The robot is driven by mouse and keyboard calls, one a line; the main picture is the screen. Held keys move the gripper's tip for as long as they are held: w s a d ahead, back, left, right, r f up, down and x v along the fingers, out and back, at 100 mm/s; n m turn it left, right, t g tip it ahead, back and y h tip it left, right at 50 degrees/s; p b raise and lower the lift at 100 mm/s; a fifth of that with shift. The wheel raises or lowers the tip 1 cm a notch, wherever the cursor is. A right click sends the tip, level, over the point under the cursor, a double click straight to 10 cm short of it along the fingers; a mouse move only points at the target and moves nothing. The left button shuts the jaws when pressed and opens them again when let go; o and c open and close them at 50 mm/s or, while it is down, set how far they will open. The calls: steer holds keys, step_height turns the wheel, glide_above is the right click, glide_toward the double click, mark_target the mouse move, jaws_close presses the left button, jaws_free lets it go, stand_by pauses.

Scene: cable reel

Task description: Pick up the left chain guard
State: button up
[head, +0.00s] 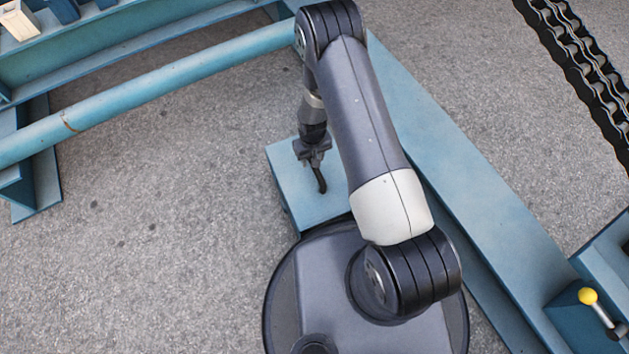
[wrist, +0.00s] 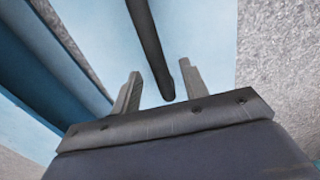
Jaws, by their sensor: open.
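A light-blue box-like cover (head: 290,165), which I take to be the left chain guard, sits just in front of my base in the head view. A thin black bar handle (head: 321,181) shows on its top. My gripper (head: 315,164) points down over the cover, with its jaws open. In the wrist view, the black bar (wrist: 150,45) runs between the two fingers of my gripper (wrist: 159,70), with a gap on each side. The blue top (wrist: 95,45) lies behind it. My arm and base hide part of the cover.
A long blue beam (head: 455,175) runs along the cover's right side. A blue pipe (head: 150,95) crosses at left. A heavy chain (head: 588,62) lies at upper right. A yellow-knobbed lever (head: 588,296) stands at lower right. Grey floor (head: 150,240) is clear at lower left.

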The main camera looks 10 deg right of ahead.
mark_target(314, 182)
steer(key=f, duration=0.1)
steer(key=f+b, duration=0.1)
steer(key=f, duration=0.1)
steer(key=s+f, duration=0.1)
steer(key=shift+d+f, duration=0.3)
steer(key=shift+r, duration=0.1)
steer(key=shift+c, duration=0.5)
jaws_close()
stand_by(0.5)
